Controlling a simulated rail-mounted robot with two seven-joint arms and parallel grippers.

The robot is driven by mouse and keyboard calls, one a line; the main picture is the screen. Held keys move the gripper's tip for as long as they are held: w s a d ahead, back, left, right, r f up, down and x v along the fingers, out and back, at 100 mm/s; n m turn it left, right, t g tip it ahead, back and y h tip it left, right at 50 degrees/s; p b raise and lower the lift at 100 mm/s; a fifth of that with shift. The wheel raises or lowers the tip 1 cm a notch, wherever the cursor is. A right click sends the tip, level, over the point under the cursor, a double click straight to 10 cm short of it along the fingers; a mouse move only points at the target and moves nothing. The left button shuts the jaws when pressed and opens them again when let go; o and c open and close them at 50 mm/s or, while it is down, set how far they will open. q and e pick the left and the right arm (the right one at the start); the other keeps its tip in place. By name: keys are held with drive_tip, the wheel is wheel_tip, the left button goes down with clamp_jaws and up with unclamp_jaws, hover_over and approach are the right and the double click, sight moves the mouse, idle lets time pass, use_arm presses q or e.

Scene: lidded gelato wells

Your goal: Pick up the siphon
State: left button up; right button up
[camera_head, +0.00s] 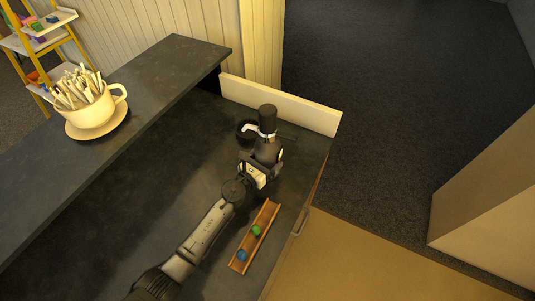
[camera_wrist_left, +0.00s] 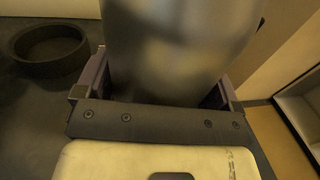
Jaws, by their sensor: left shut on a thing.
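The siphon (camera_head: 267,122) is a dark upright bottle with a black cylindrical top and a pale lever at its side, near the back of the dark counter in the head view. My left gripper (camera_head: 262,168) is shut on its body. In the left wrist view the siphon (camera_wrist_left: 180,45) is a large, blurred grey cylinder between the two fingers of my left gripper (camera_wrist_left: 165,95). The gripper and wrist hide its lower part, so I cannot tell whether its base touches the counter. My right gripper is in neither view.
A dark round ring (camera_wrist_left: 48,45) lies beside the siphon. A narrow wooden tray (camera_head: 268,214) with a green piece (camera_head: 256,230) and a blue piece (camera_head: 242,256) lies right of my forearm. A low cream board (camera_head: 285,103) edges the back. A cup of sticks (camera_head: 90,108) stands on the raised ledge.

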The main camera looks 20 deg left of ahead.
use_arm(q)
drive_tip(key=c, duration=0.5)
drive_tip(key=shift+r, duration=0.15)
